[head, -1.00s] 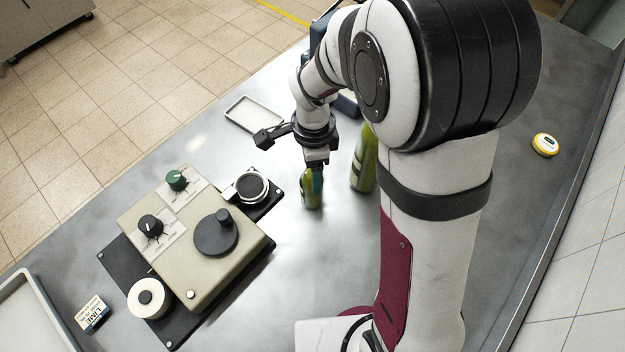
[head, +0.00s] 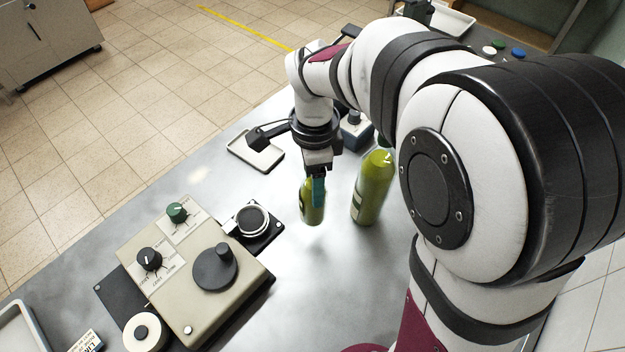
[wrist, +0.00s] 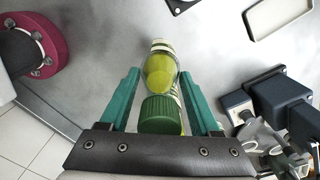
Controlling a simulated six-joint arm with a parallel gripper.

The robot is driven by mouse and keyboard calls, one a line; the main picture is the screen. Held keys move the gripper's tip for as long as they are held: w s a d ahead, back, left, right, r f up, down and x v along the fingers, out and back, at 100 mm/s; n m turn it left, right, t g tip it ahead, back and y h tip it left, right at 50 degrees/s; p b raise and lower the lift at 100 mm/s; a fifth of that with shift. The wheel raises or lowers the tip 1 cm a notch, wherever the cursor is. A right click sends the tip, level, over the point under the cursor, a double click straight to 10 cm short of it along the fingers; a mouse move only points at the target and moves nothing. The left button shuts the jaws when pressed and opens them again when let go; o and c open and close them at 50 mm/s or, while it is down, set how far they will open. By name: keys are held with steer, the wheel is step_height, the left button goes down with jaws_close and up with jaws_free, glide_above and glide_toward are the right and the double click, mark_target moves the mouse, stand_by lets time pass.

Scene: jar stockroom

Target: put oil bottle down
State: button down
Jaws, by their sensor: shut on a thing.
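The oil bottle (head: 311,208) is a yellow-green bottle with a pale label, held roughly upright over the grey bench top. My gripper (head: 317,190) points down and is shut on its upper part. In the wrist view the teal fingers (wrist: 160,112) stand on both sides of its dark green cap (wrist: 161,117), and its body (wrist: 160,73) extends beyond them. In the head view I cannot tell whether its base touches the bench. A second, larger-looking green bottle (head: 371,190) stands close to its right, apart from it.
A beige device (head: 190,262) with knobs stands at the left, with a round black-and-silver dial piece (head: 253,220) beside it. A pale tray (head: 256,152) lies behind, and a blue-grey block (head: 355,132) stands behind the second bottle. Bench in front of the bottles is clear.

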steer(key=w+r+m, duration=0.3)
steer(key=w, duration=0.5)
steer(key=w+r+m, duration=0.3)
steer(key=w+m, duration=0.1)
steer(key=w, duration=0.5)
steer(key=w+a+f, duration=0.2)
steer(key=a+f, duration=0.9)
steer(key=a, duration=0.1)
steer(key=shift+f, duration=0.75)
steer(key=shift+c, duration=0.5)
jaws_free()
